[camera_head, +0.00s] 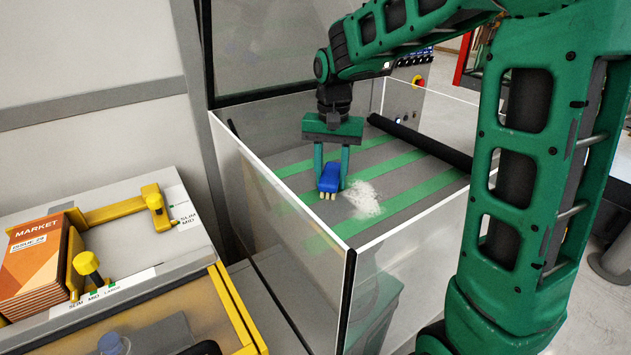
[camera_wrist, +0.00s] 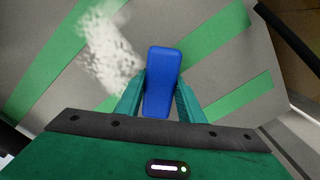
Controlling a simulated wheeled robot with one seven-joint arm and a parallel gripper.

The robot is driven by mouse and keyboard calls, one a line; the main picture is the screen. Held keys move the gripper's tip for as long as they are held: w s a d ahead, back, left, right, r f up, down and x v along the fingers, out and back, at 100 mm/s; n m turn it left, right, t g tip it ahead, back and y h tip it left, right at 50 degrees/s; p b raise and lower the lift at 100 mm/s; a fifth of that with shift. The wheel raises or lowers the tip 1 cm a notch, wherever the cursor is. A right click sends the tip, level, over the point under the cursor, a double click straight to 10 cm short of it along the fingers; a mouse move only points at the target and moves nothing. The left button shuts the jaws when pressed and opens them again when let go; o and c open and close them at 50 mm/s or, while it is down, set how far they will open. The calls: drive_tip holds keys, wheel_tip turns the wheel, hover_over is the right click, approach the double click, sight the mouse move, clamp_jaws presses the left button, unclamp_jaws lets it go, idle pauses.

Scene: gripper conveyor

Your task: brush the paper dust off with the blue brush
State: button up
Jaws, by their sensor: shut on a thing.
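The blue brush (camera_head: 329,178) is held in my gripper (camera_head: 331,165), with pale bristles pointing down at the conveyor bed. It also shows in the wrist view (camera_wrist: 163,80) between the two green fingers of my gripper (camera_wrist: 160,95). The white paper dust (camera_head: 363,199) lies in a patch on the grey and green striped bed (camera_head: 405,185), just right of the brush. In the wrist view the dust (camera_wrist: 108,48) is up and left of the brush. I cannot tell whether the bristles touch the bed.
Clear panels (camera_head: 285,215) wall the bed at the front and sides. A black roller (camera_head: 420,142) lies across its far right side. At left, a stack of orange magazines (camera_head: 37,262) sits in a tray with yellow guides (camera_head: 112,212).

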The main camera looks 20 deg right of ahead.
sight(365, 207)
drive_tip(key=shift+s+d, duration=0.25)
drive_tip(key=shift+s, duration=0.6)
drive_tip(key=shift+s+d, duration=0.2)
drive_tip(key=shift+s, duration=0.65)
drive_tip(key=shift+s+d+f, duration=0.1)
drive_tip(key=shift+s+d, duration=0.1)
drive_tip(key=shift+s, duration=0.85)
drive_tip(key=shift+s+d+f, duration=0.1)
drive_tip(key=shift+s+d, duration=0.1)
drive_tip(key=shift+s, duration=0.8)
drive_tip(key=shift+s+d+r, duration=0.1)
drive_tip(key=shift+s+d, duration=0.1)
drive_tip(key=shift+s, duration=0.9)
drive_tip(key=shift+s+d+r, duration=0.1)
drive_tip(key=shift+s+d, duration=0.15)
drive_tip(key=shift+s, duration=0.8)
drive_tip(key=shift+s+d+r, duration=0.1)
drive_tip(key=shift+s+d, duration=0.1)
drive_tip(key=shift+s, duration=0.9)
drive_tip(key=shift+w+d+f, duration=0.15)
drive_tip(key=shift+w+d, duration=0.05)
drive_tip(key=shift+d, duration=0.7)
drive_tip(key=shift+w+a, duration=0.2)
drive_tip(key=shift+w, duration=0.75)
drive_tip(key=shift+w+a, duration=0.2)
drive_tip(key=shift+w, duration=0.75)
